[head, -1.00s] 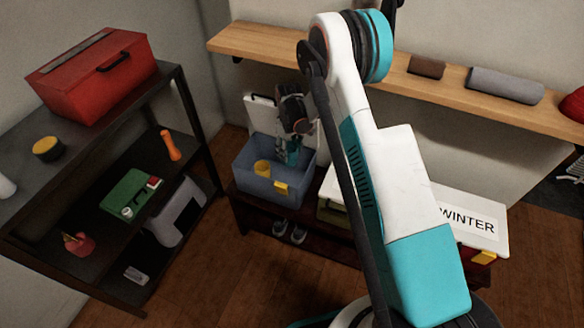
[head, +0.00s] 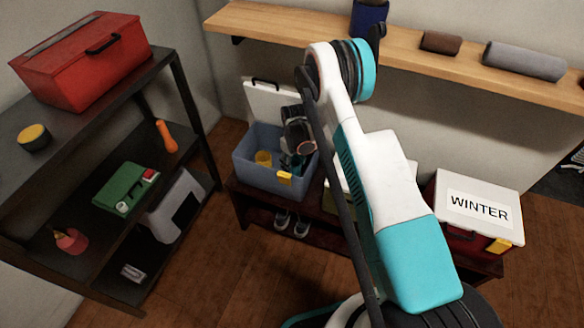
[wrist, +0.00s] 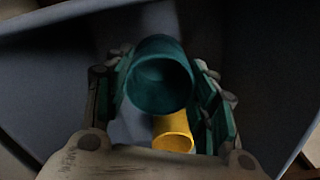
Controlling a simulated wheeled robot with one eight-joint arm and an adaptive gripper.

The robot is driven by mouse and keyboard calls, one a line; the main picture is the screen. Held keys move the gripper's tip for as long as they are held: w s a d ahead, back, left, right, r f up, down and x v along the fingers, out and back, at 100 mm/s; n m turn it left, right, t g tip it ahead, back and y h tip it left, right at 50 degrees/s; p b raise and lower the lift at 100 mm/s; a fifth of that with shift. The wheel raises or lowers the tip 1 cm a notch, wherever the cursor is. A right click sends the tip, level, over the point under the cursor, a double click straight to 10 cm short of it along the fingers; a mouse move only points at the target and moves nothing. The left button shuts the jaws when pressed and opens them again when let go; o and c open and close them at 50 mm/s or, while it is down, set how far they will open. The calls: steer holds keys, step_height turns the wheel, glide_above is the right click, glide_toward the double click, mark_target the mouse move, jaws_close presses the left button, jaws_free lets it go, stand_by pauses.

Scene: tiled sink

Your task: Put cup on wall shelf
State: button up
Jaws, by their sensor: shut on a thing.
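A teal cup (wrist: 160,82), open end facing the camera, sits between the fingers of my gripper (wrist: 162,62) in the wrist view. My gripper is shut on it. In the head view my gripper (head: 293,163) reaches down into the open blue-grey box (head: 262,180), and the cup is hard to make out there. A yellow cup-like thing (head: 263,158) is in the box beside my gripper; it also shows just below the teal cup in the wrist view (wrist: 173,135). The wooden wall shelf (head: 300,32) runs above the box.
A dark blue container (head: 369,17), a brown roll (head: 441,42) and a grey roll (head: 524,61) are on the wall shelf. Free board shows left of the container. The box's raised white lid (head: 272,98) stands behind it. A WINTER box (head: 478,210) stands right.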

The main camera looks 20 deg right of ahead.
mark_target(296, 164)
steer(key=shift+f+b, duration=0.35)
steer(key=shift+f, duration=0.9)
steer(key=shift+f, duration=0.25)
steer(key=o, duration=1)
steer(key=shift+o, duration=0.2)
